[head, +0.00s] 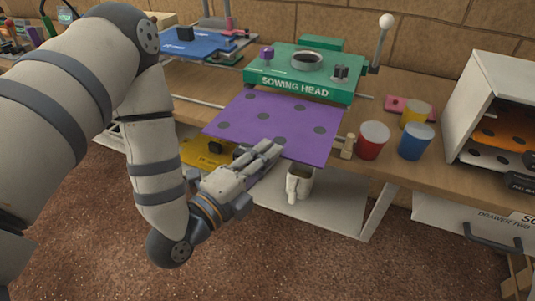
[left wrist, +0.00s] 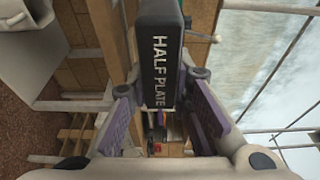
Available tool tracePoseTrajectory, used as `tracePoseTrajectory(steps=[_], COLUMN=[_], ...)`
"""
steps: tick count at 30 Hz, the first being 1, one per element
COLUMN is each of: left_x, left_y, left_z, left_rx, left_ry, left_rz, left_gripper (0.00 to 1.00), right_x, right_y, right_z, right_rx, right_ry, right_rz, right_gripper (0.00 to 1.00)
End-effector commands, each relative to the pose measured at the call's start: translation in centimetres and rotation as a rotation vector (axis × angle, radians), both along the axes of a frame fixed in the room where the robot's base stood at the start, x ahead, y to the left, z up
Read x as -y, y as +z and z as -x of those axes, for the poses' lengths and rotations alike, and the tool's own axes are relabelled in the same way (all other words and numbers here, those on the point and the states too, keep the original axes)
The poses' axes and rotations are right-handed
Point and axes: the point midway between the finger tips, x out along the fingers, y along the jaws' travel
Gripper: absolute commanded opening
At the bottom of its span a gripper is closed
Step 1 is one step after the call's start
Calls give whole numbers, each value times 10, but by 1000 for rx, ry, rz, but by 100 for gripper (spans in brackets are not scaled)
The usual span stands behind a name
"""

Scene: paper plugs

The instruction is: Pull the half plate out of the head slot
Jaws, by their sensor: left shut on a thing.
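The half plate (head: 238,118) is a flat purple sheet with several dark round spots. It lies level in front of the green sowing head (head: 318,90) and reaches out past the table's front edge. Its back edge is close to the head's front; I cannot tell whether any part is still inside the slot. My left gripper (head: 268,150) is at the plate's front edge, shut on its handle. In the left wrist view the black handle (left wrist: 160,62), lettered "HALF PLATE", stands between the two fingers. My right gripper is not in view.
A red pot (head: 373,141), a blue pot (head: 416,142) and a yellow pot (head: 416,113) stand right of the plate. A white mug (head: 299,184) is below its front edge. A blue plate (head: 200,45) is back left; a white cabinet (head: 490,80) stands far right.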

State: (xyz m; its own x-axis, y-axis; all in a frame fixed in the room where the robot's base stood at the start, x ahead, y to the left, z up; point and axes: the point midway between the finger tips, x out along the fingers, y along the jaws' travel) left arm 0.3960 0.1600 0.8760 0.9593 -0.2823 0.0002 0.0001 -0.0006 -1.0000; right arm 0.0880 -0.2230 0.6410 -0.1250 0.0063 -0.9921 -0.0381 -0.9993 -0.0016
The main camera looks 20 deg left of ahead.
Motion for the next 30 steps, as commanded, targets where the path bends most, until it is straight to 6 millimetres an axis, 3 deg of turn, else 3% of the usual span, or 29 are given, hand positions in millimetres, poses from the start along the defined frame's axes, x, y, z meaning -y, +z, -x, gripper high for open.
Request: tracePoseTrajectory(steps=[8, 21, 30], left_x=[0, -1, -1], left_y=[1, 0, 1], left_z=[1, 29, 30], left_rx=[3, 1, 2], left_ry=[0, 0, 0], left_rz=[0, 0, 1], left_gripper=[0, 0, 0], right_x=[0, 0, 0], right_y=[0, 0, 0], right_z=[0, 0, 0], right_rx=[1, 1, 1], right_ry=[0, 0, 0], right_rz=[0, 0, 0], right_gripper=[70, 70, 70])
